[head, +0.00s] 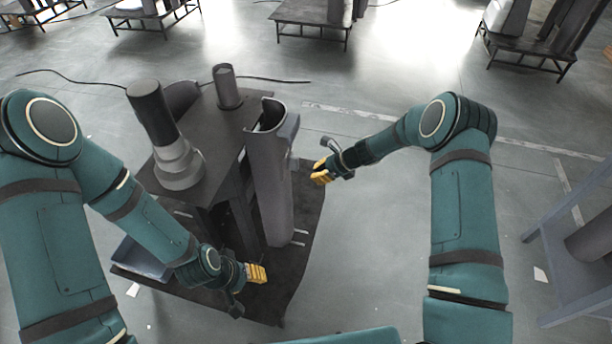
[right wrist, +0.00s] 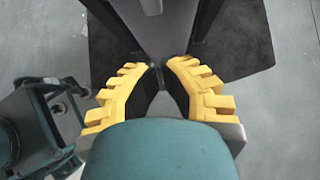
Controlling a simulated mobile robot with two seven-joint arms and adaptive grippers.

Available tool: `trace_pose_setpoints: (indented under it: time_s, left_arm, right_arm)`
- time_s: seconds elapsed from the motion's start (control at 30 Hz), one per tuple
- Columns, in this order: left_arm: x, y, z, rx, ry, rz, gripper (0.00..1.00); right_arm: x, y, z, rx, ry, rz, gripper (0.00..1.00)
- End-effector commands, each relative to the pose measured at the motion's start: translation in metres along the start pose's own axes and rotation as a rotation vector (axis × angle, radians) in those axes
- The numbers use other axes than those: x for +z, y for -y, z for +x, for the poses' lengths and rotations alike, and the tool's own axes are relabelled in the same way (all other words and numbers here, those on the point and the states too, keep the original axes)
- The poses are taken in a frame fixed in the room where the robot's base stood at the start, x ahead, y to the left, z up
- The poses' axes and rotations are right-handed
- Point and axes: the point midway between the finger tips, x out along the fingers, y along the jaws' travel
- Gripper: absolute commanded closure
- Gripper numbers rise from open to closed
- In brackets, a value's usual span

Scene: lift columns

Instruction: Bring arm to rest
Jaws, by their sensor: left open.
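My left gripper (head: 256,273), with yellow fingers, is open and low at the front of the dark lift column unit, above the dark mat. My right gripper (head: 320,172) is to the right of the grey upright column (head: 268,185), apart from it in the head view. In the right wrist view, its yellow fingers (right wrist: 160,68) point toward a grey column-like surface. A gap shows between the fingers and nothing is seen held in them.
A dark table (head: 215,130) bears a grey cylindrical part (head: 178,160) and a short cylinder (head: 227,88). A blue-grey tray (head: 145,260) sits low at the left. A blue-grey frame (head: 575,270) stands far right. Floor between it and my right arm is open.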

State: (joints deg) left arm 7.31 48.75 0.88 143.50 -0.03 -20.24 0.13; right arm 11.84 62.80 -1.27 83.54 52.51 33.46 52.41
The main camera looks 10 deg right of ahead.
Motion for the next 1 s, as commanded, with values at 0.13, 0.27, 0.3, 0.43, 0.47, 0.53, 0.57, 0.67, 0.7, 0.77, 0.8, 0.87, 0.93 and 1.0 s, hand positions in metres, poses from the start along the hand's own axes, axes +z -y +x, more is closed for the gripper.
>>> trace_pose_setpoints:
  time_s: [0.13, 0.27, 0.3, 0.43, 0.47, 0.53, 0.57, 0.67, 0.7, 0.77, 0.8, 0.87, 0.93, 1.0]
  left_arm:
    - [0.001, -0.002, -0.005, 0.000, 0.003, 0.000, 0.52]
    - [0.001, -0.003, -0.006, 0.000, 0.004, 0.000, 0.52]
    - [0.001, -0.003, -0.007, 0.000, 0.004, 0.000, 0.52]
    - [0.001, -0.003, -0.007, 0.000, 0.005, 0.000, 0.52]
    - [0.001, -0.003, -0.007, 0.000, 0.005, 0.000, 0.52]
    - [0.001, -0.003, -0.006, 0.000, 0.005, 0.000, 0.52]
    - [0.001, -0.003, -0.006, 0.000, 0.005, 0.000, 0.52]
    - [0.001, -0.003, -0.006, 0.000, 0.005, 0.000, 0.52]
    - [0.001, -0.003, -0.006, 0.000, 0.005, 0.000, 0.52]
    - [0.001, -0.003, -0.006, 0.000, 0.005, 0.000, 0.52]
    - [0.001, -0.003, -0.006, 0.000, 0.005, 0.000, 0.52]
    - [0.001, -0.003, -0.006, 0.000, 0.005, 0.000, 0.52]
    - [0.001, -0.003, -0.006, 0.000, 0.005, 0.000, 0.52]
    - [0.001, -0.003, -0.007, 0.000, 0.004, 0.000, 0.52]
  right_arm:
    - [0.000, 0.001, -0.025, -0.002, -0.001, 0.001, 1.00]
    - [-0.001, 0.000, -0.034, 0.000, 0.000, 0.001, 1.00]
    - [-0.001, 0.000, -0.035, 0.000, 0.000, 0.001, 1.00]
    - [-0.001, 0.000, -0.037, 0.000, -0.001, 0.001, 1.00]
    - [-0.001, 0.000, -0.037, 0.000, -0.001, 0.000, 1.00]
    - [-0.001, 0.000, -0.037, 0.000, -0.001, 0.001, 1.00]
    - [-0.001, 0.000, -0.037, 0.000, -0.001, 0.001, 1.00]
    - [-0.002, 0.000, -0.037, 0.000, -0.002, 0.000, 1.00]
    - [-0.002, -0.002, -0.036, 0.003, -0.006, -0.006, 1.00]
    - [-0.006, -0.009, -0.035, 0.011, -0.026, -0.032, 1.00]
    - [-0.010, -0.017, -0.033, 0.020, -0.048, -0.063, 1.00]
    - [-0.021, -0.036, -0.029, 0.044, -0.099, -0.141, 1.00]
    - [-0.035, -0.065, -0.025, 0.085, -0.173, -0.277, 1.00]
    - [-0.051, -0.100, -0.024, 0.137, -0.248, -0.456, 1.00]
